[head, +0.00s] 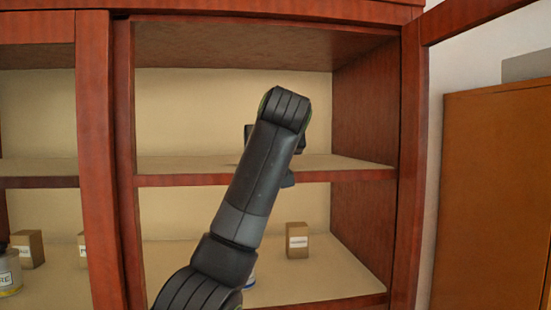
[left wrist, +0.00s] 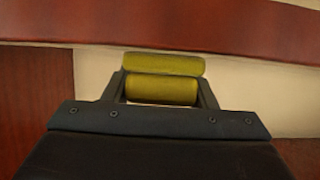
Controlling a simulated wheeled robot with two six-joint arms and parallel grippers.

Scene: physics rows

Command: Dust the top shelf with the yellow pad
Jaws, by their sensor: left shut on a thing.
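The yellow pad (left wrist: 163,89) shows in the left wrist view, held between the two fingers of my left gripper (left wrist: 162,78). The gripper is shut on it. In the head view my left arm reaches up into the open cabinet, over the front of the top shelf (head: 200,166). The arm hides the pad and most of the gripper there. I cannot tell whether the pad touches the shelf. The visible top of that shelf looks bare. My right gripper is in neither view.
Red-brown cabinet posts (head: 97,150) flank the opening. An open door frame (head: 470,18) juts out at the upper right. A small box (head: 297,240) stands on the lower shelf (head: 320,275). Another box (head: 28,248) and a labelled can (head: 9,272) are at the left.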

